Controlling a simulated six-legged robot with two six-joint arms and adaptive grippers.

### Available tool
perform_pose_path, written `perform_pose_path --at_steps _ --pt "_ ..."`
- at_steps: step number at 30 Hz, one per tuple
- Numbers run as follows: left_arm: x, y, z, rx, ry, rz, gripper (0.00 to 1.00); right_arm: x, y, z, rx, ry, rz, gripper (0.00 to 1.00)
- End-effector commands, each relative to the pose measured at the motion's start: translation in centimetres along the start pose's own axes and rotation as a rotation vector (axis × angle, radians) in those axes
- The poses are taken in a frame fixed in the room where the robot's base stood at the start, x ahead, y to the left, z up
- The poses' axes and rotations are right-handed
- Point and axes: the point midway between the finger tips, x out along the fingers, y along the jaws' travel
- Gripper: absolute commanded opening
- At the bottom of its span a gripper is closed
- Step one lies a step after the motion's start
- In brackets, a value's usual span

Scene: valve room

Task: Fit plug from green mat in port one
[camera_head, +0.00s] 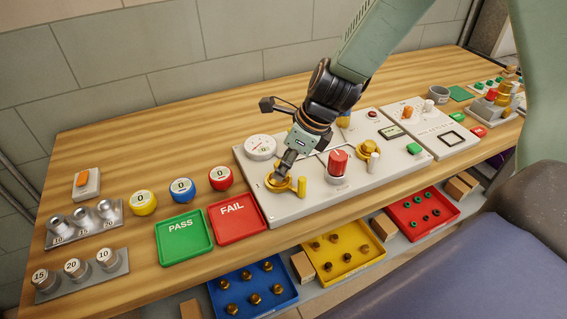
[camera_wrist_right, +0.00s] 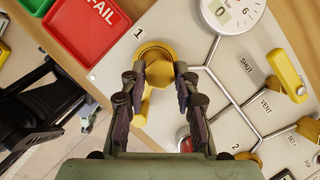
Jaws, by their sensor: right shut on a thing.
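My right gripper (camera_head: 284,172) is at the left end of the white panel (camera_head: 300,208), its fingers pointing down over port one (camera_head: 273,184). In the wrist view the fingers (camera_wrist_right: 160,78) are shut on a brass plug with a hexagonal head (camera_wrist_right: 160,73). The plug lies over the yellow ring of port one (camera_wrist_right: 153,48), beside the printed 1. How deep it sits in the ring, if at all, I cannot tell. The green mat (camera_head: 460,93) at the far right of the bench looks bare. My left gripper is out of view.
A yellow handle (camera_head: 301,186) stands close beside port one. A round gauge (camera_head: 260,147) and a red knob (camera_head: 337,160) are also near. Green PASS (camera_head: 184,255) and red FAIL (camera_head: 238,237) trays lie left of the panel. Bins with plugs sit on the lower shelf.

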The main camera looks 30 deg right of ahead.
Motion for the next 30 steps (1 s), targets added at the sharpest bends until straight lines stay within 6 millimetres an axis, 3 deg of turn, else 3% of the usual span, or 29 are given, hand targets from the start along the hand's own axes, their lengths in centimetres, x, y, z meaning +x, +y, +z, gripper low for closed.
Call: perform_pose_path --at_steps 30 --pt "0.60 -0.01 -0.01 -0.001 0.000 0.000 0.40 -0.23 0.83 0.63 -0.001 0.000 0.000 0.00"
